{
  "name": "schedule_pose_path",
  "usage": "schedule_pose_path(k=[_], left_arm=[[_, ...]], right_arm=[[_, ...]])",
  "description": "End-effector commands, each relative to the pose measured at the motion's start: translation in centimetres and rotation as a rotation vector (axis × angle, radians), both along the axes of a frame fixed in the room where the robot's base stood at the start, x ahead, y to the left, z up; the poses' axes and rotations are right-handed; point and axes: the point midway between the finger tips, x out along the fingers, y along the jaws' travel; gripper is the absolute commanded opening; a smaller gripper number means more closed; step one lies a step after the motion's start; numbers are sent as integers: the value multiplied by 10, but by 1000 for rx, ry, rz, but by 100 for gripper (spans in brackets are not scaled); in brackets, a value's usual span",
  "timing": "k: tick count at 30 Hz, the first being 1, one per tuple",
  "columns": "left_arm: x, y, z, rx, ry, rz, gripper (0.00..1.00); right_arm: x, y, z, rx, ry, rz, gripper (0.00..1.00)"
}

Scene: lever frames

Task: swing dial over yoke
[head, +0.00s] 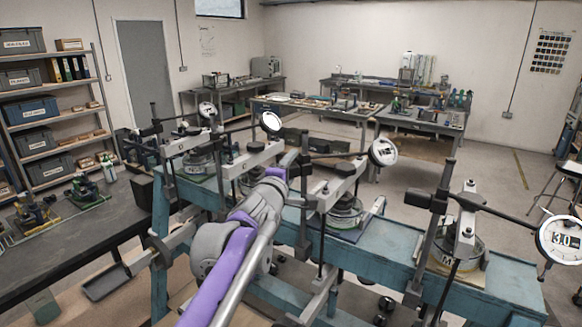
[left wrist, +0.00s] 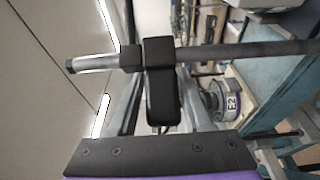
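Several lever frames stand along a teal bench, each with a round white dial on a dark rod clamped to a post. The dials are far left (head: 207,109), second (head: 271,122), third (head: 383,151) and near right (head: 560,240), which reads about 3.0. A pale upright on the nearest frame (head: 466,222) may be its yoke. My left gripper (head: 282,174) is beside the third frame's post, at the end of my purple and grey arm. In the left wrist view, a black clamp block (left wrist: 162,95) on a rod is ahead; fingers and contact are unclear. My right gripper is not in view.
A teal bench (head: 500,284) carries the frames and round pots; one pot (left wrist: 232,102) is labelled E2. Posts and rods crowd my left arm. A dark table (head: 80,240) is at left, shelves (head: 60,140) behind it. Open floor lies beyond the bench.

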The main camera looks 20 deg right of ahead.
Motion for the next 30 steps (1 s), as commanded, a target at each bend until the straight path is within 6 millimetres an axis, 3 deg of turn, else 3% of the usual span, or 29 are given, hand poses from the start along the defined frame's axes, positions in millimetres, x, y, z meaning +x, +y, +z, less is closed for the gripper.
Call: schedule_pose_path(k=[3,14,30], left_arm=[[0,0,-1,1,1,1,68],[-5,4,-2,1,3,2,68],[-79,53,-2,0,2,2,68]], right_arm=[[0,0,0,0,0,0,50],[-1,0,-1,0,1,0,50],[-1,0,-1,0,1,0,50]])
